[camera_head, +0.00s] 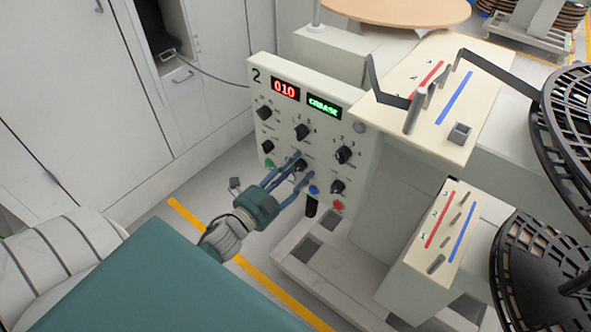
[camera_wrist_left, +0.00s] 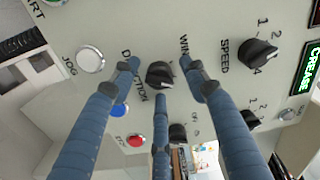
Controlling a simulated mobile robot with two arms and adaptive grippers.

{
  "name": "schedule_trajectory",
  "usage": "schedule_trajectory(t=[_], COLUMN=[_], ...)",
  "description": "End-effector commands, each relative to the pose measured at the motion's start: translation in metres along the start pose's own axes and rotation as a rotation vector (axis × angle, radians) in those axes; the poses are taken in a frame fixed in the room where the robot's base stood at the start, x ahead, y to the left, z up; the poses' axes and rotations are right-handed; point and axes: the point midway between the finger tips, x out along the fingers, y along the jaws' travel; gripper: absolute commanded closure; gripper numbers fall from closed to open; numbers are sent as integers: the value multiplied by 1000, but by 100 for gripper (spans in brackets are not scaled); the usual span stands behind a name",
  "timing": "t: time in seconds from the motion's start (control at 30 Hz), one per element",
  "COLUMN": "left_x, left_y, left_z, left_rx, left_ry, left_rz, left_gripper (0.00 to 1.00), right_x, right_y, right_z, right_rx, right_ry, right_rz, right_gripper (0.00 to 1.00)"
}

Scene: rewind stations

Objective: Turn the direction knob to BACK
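The direction knob (camera_wrist_left: 159,74) is black and sits on the pale panel (camera_wrist_left: 205,25) between the words DIRECTION and WIND. BACK cannot be read, and I cannot tell which way the knob points. In the head view the knob (camera_head: 300,165) is partly behind my left gripper (camera_head: 298,172). In the left wrist view, the three blue fingers of the left gripper (camera_wrist_left: 160,72) are spread around the knob, with gaps visible beside the two upper fingertips. The lower finger is just below it; contact there is unclear. My right gripper is not in view.
Close by are the speed knob (camera_wrist_left: 257,54), a white jog button (camera_wrist_left: 90,60), a blue button (camera_wrist_left: 119,110) and a red button (camera_wrist_left: 135,140). The panel's red display (camera_head: 285,89) reads 010. Sloped cream plates (camera_head: 445,125) and black reels (camera_head: 545,270) stand to the right.

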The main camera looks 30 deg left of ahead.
Motion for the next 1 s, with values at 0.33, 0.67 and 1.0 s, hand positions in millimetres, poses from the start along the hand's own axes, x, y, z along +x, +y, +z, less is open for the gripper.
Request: schedule_trajectory(t=[0.33,0.67,1.0], left_x=[-22,-91,-120], left_y=[2,1,0], left_z=[0,0,0], left_rx=[-2,-2,0], left_ry=[-2,-2,0], left_rz=[3,3,-1], left_gripper=[55,55,55], right_x=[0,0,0], right_y=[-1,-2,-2], right_z=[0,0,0], right_rx=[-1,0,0], right_ry=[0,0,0], right_rz=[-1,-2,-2], right_gripper=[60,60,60])
